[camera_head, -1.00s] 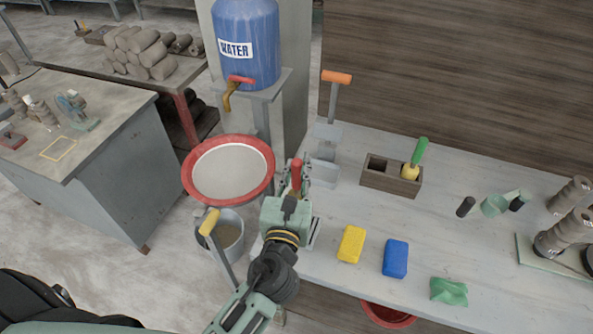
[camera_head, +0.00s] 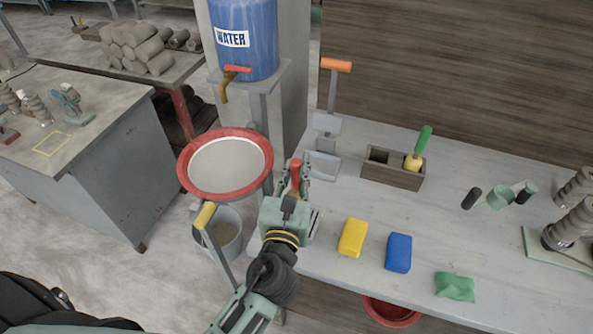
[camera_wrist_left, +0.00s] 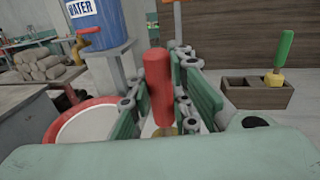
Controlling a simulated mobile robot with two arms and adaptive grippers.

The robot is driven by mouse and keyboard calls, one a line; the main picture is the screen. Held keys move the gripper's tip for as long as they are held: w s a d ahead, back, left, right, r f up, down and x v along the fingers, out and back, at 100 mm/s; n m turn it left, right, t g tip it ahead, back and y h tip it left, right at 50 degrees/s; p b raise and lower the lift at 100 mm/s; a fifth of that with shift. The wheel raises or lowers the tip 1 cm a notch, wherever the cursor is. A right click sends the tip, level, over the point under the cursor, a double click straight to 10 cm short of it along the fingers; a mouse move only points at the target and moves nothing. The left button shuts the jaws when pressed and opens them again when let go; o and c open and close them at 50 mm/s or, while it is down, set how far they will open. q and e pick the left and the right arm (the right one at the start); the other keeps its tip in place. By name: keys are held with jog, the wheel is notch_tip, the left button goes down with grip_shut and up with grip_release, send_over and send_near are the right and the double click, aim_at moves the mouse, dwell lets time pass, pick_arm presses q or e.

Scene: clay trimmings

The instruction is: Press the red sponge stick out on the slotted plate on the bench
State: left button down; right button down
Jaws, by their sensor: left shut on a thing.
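My left gripper (camera_head: 296,178) is shut on the red handle of the sponge stick (camera_head: 296,172), above the left end of the bench. In the left wrist view the red sponge stick (camera_wrist_left: 157,85) stands nearly upright between the fingers. A little yellow shows at its foot, mostly hidden by my gripper. A grey slotted plate (camera_head: 314,226) shows only in part at the bench's left edge, beside and behind my gripper. I cannot tell whether the sponge touches it. My right gripper is not in view.
A red-rimmed basin (camera_head: 268,165) and a bucket (camera_head: 237,232) are left of the bench. A grey orange-handled tool (camera_head: 336,66) stands behind my gripper. A wooden holder (camera_head: 390,180) with a green-handled stick (camera_head: 422,140), yellow block (camera_head: 353,238) and blue block (camera_head: 398,253) are to the right.

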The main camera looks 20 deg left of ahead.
aim_at(296, 161)
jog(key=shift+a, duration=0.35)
pick_arm(q)
jog(key=shift+f, duration=0.1)
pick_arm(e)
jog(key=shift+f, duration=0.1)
pick_arm(q)
jog(key=shift+f+b, duration=0.35)
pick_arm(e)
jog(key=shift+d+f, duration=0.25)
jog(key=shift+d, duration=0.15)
pick_arm(q)
jog(key=shift+f, duration=0.2)
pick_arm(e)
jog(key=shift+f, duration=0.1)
